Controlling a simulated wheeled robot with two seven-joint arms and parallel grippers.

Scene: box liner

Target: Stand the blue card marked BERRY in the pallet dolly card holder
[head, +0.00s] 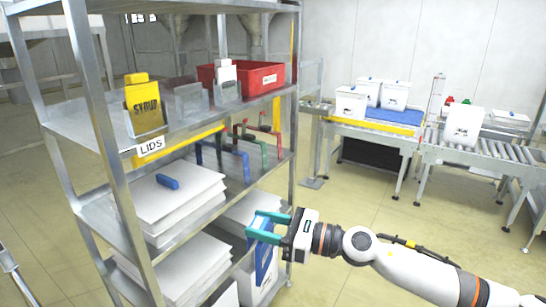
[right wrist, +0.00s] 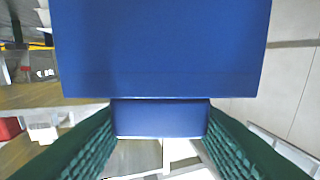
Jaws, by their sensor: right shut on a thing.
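My right gripper (head: 268,225) is shut on a blue card (head: 264,262), in front of the shelf rack's right end. The card hangs below the teal fingers, and I cannot read its marking. In the right wrist view, the card (right wrist: 160,50) fills the upper middle, and its narrower tab (right wrist: 160,118) sits between the two green fingers (right wrist: 160,130). I cannot make out the pallet dolly card holder in either view. My left gripper is not in view.
A metal rack (head: 108,150) holds a yellow SYRUP card (head: 144,108), a grey holder (head: 190,103), a red bin (head: 262,78) and stacked white lids (head: 180,190). White tubs (head: 396,96) stand on a bench beside a roller conveyor (head: 485,155). Floor (head: 345,205) between is clear.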

